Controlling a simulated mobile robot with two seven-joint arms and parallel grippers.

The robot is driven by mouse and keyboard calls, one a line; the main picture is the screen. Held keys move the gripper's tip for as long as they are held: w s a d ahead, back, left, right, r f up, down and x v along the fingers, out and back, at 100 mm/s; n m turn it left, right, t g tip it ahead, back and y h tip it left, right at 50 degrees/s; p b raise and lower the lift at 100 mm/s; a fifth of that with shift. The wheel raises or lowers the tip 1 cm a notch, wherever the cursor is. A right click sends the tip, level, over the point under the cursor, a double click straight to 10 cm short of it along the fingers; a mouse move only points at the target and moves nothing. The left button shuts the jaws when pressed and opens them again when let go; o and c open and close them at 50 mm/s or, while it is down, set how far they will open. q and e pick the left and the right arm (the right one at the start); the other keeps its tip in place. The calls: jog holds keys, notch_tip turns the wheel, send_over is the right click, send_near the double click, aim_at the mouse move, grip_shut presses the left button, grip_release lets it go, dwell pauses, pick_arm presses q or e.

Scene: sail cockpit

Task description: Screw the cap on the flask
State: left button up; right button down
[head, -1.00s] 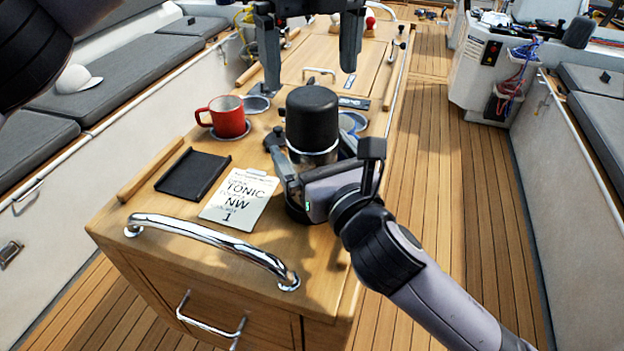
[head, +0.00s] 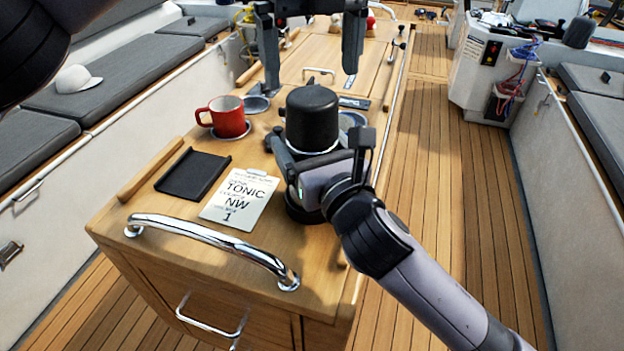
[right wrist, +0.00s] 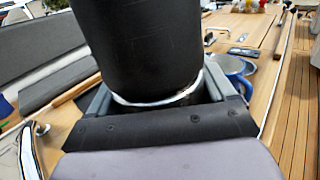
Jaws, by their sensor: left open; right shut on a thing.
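The flask stands upright on the wooden table, with the black cap (head: 312,118) on its top; the cap also fills the upper middle of the right wrist view (right wrist: 140,45). A bright metal band (head: 313,152) shows just under the cap. My right gripper (head: 308,165) is shut around the flask below the cap, and hides most of the flask body. My left gripper (head: 310,65) is open above and behind the cap, one finger on each side and apart from it. Whether the cap is fully seated cannot be told.
A red mug (head: 228,117) stands left of the flask. A black tray (head: 193,175) and a paper note (head: 240,197) lie in front of it. A chrome rail (head: 215,240) runs along the table's near edge. A blue-rimmed mug (right wrist: 232,68) is behind the flask.

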aim_at(312, 95)
pick_arm(q)
jog(key=m, duration=0.3)
jog(key=shift+m, duration=0.4)
jog(key=shift+f, duration=4)
